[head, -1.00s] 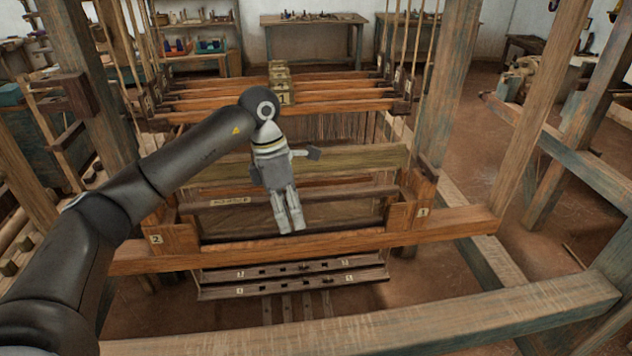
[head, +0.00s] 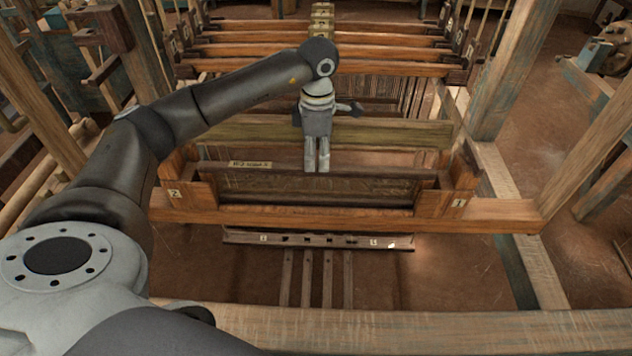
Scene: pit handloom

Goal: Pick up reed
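The reed (head: 372,188) looks like the long dark panel with a wooden top bar, set between two orange-brown end blocks of the loom's beater frame. A small label (head: 250,164) sits on the left part of its top bar. My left gripper (head: 316,170) points down with its fingertips at the top bar, near the reed's middle. Its two fingers are close together, and I cannot tell whether they are closed on the bar or only in front of it. My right gripper is not in view.
An orange-brown beam (head: 350,217) crosses in front of the reed, with numbered end blocks. A slotted dark bar (head: 330,240) hangs below it. Heddle bars (head: 320,50) stand behind. A thick front beam (head: 420,328) and upright posts (head: 515,65) frame the loom.

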